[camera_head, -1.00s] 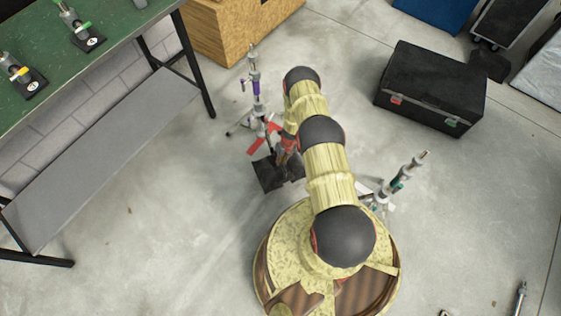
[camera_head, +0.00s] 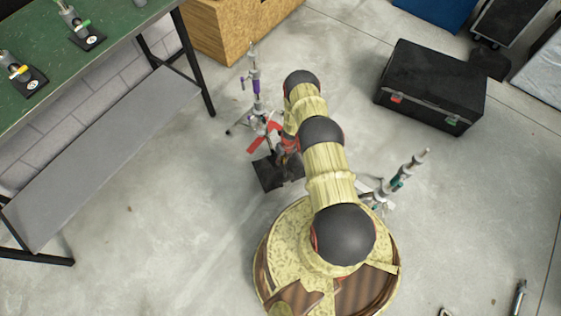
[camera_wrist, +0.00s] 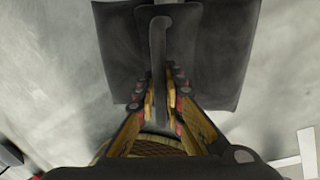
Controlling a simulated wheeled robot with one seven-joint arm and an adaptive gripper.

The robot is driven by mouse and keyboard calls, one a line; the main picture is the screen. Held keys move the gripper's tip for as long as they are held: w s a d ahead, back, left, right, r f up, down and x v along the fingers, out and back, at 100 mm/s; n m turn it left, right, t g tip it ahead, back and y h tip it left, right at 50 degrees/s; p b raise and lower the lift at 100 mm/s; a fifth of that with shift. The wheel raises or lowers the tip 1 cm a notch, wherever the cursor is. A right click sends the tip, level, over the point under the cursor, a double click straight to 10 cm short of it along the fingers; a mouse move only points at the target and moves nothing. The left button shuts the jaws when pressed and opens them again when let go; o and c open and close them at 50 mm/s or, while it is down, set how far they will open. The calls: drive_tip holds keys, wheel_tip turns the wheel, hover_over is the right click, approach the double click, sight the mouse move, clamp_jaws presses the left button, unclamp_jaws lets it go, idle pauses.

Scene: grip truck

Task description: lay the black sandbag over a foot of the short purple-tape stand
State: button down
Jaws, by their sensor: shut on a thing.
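The black sandbag (camera_head: 268,174) hangs below my gripper, left of my arm in the head view. In the wrist view its two dark halves (camera_wrist: 215,55) spread to either side of a grey strap (camera_wrist: 158,40). My gripper (camera_wrist: 162,100) is shut on that strap; in the head view it is mostly hidden by my arm. The stand with purple tape (camera_head: 256,87) stands upright just beyond the bag, its feet (camera_head: 238,127) spread on the floor. Some feet are hidden behind my arm and red pieces. I cannot tell whether the bag touches a foot.
A stand with teal tape (camera_head: 398,184) is right of my arm. A black case (camera_head: 432,88) lies at the upper right. A green-topped table (camera_head: 60,60) with a grey lower shelf (camera_head: 100,160) is at the left. A wooden box (camera_head: 225,30) stands behind.

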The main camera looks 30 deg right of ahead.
drive_tip(key=shift+w+d+f, duration=0.1)
drive_tip(key=shift+w+f, duration=0.1)
drive_tip(key=shift+f, duration=0.9)
drive_tip(key=c, duration=1.8)
unclamp_jaws()
drive_tip(key=shift+s+f, duration=0.1)
drive_tip(key=shift+s, duration=0.05)
drive_tip(key=shift+s+f, duration=0.15)
drive_tip(key=shift+s, duration=0.1)
drive_tip(key=shift+w+r, duration=0.15)
drive_tip(key=shift+r, duration=0.1)
drive_tip(key=r, duration=0.3)
drive_tip(key=d+r, duration=0.1)
drive_tip(key=r, duration=0.3)
drive_tip(key=d+r, duration=0.1)
drive_tip(key=r, duration=0.3)
drive_tip(key=shift+d+r, duration=0.1)
drive_tip(key=shift+r, duration=0.15)
